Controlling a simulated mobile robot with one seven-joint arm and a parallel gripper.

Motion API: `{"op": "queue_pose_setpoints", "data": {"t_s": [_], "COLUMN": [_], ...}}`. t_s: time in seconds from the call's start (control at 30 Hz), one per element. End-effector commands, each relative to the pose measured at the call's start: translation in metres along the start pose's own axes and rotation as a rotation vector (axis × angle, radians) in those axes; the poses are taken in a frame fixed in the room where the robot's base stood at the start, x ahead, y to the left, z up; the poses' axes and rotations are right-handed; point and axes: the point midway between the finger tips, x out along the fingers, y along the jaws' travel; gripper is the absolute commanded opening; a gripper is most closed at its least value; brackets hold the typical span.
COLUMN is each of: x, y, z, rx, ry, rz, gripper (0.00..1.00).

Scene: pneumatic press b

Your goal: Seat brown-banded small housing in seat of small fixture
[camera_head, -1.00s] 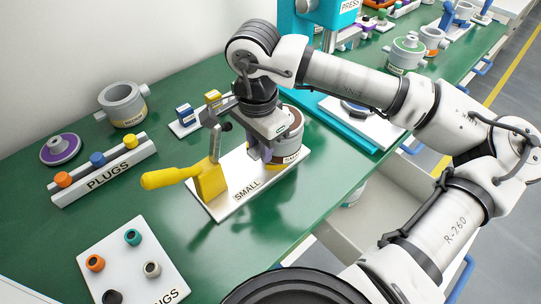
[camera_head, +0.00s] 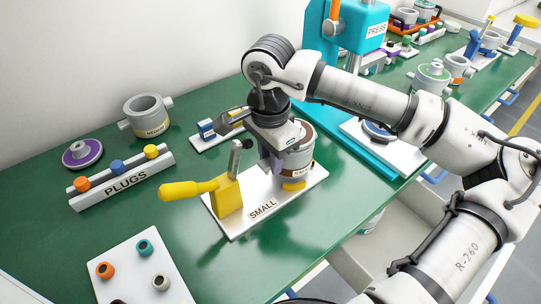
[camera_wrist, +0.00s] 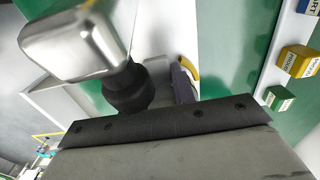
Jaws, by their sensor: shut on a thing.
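The small housing (camera_head: 301,160) is a grey cup with a brown band at its rim and a label on its side. My gripper (camera_head: 272,160), with purple fingers, is shut on the housing's left side. The housing is upright over the right part of the white small fixture (camera_head: 238,225), above a yellow round seat (camera_head: 293,186). I cannot tell whether housing and seat touch. The fixture's yellow clamp (camera_head: 227,196) with its handle stands just left of my gripper. In the wrist view a purple finger (camera_wrist: 183,85) shows, but the housing cannot be made out.
A metal clamp part with a black tip (camera_wrist: 128,90) is close to the wrist camera. Small coloured blocks (camera_head: 206,129) stand behind the fixture. The plug rack (camera_head: 122,180) and a medium housing (camera_head: 147,115) are at left; the teal press (camera_head: 350,40) is behind right.

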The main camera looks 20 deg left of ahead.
Motion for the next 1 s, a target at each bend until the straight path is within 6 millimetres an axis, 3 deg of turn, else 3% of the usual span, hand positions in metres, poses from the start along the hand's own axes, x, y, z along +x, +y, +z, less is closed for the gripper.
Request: {"op": "queue_pose_setpoints", "data": {"t_s": [1.0], "x": [0.024], "y": [0.000], "z": [0.000], "rx": [0.000], "ry": [0.001], "rz": [-0.001], "gripper": [0.00]}}
